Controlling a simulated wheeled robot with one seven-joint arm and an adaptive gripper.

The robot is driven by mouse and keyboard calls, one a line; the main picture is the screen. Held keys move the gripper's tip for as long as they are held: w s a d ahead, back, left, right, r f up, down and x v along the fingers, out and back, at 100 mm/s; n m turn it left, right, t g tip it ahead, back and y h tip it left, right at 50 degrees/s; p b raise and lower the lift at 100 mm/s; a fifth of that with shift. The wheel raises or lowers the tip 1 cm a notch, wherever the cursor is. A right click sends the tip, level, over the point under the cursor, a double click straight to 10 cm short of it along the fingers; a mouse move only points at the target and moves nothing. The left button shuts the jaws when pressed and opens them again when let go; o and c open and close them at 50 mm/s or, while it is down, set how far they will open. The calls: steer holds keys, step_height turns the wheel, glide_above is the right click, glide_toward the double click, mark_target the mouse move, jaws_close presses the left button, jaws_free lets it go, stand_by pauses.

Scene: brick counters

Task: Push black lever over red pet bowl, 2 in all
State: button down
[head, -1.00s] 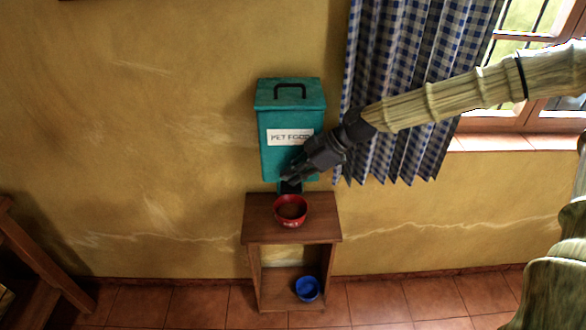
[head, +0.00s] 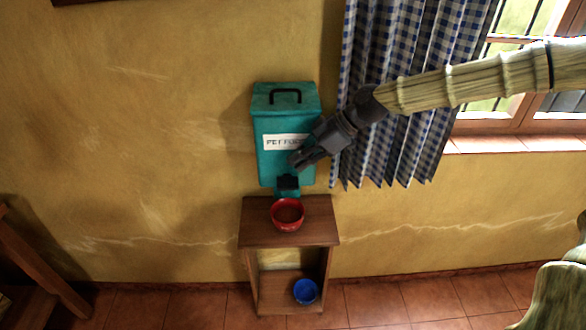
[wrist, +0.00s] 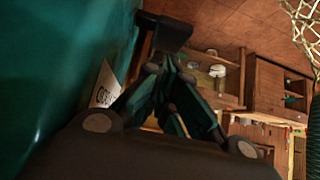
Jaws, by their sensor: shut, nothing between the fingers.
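The teal pet food dispenser (head: 286,112) hangs on the yellow wall. Its black lever (head: 287,183) shows at the bottom front, just above the red pet bowl (head: 287,214). The bowl sits on top of the wooden stand, with brown contents inside. My gripper (head: 295,160) is shut and empty in front of the dispenser, above and slightly right of the lever, apart from it as far as I can tell. In the wrist view, my gripper's fingers (wrist: 172,110) show beside the teal dispenser side (wrist: 60,60), with a black part (wrist: 165,30) beyond them.
The wooden stand (head: 260,238) has a lower shelf with a blue bowl (head: 305,291). A checked curtain (head: 385,150) and window are at the right, behind my arm. A wooden piece of furniture (head: 40,262) stands at the lower left. The floor between is clear.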

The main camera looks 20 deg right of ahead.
steer(key=b+v, duration=0.1)
steer(key=v, duration=0.5)
steer(key=shift+r+b, duration=0.15)
steer(key=shift+b, duration=0.2)
steer(key=shift+s, duration=0.1)
stand_by(0.7)
